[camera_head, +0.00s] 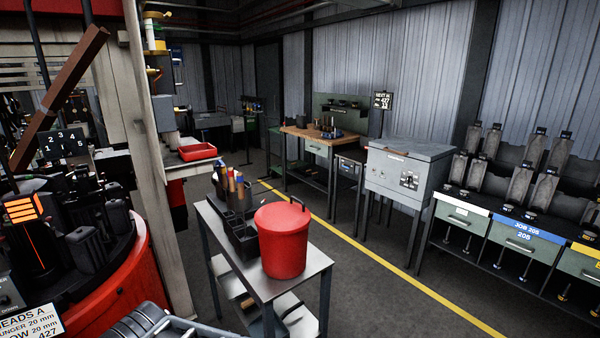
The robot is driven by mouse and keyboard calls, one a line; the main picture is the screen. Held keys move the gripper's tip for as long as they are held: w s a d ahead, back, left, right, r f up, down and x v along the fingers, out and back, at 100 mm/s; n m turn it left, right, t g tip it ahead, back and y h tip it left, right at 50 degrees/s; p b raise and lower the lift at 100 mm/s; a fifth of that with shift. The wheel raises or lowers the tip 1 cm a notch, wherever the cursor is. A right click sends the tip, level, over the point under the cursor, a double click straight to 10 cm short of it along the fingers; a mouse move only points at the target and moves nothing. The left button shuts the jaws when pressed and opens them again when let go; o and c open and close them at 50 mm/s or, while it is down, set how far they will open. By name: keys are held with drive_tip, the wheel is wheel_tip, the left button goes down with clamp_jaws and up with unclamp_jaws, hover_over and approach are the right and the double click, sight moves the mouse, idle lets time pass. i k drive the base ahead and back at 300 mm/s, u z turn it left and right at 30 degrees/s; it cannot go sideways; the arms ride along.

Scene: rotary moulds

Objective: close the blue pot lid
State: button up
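No blue pot or blue lid shows in the head view. A red pot (283,250) stands upright at the right end of a small metal cart. A red lid (281,215) with a dark handle at its edge sits on top of it and looks shut. My gripper is not in view, so I cannot tell where it is or whether it is open.
The cart (309,265) also bears a dark divided holder (238,238) with tools. A red machine (120,280) stands close at left. A grey box cabinet (405,172) and a drawer bench stand at right. Open floor (360,270) lies right of the cart.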

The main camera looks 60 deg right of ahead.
sight(219, 162)
drive_tip(key=z, duration=1.55)
drive_tip(key=k, duration=0.2)
drive_tip(key=u, duration=0.55)
drive_tip(key=i, duration=0.65)
drive_tip(key=u, duration=0.55)
drive_tip(key=i, duration=1.4)
drive_tip(key=z, duration=0.3)
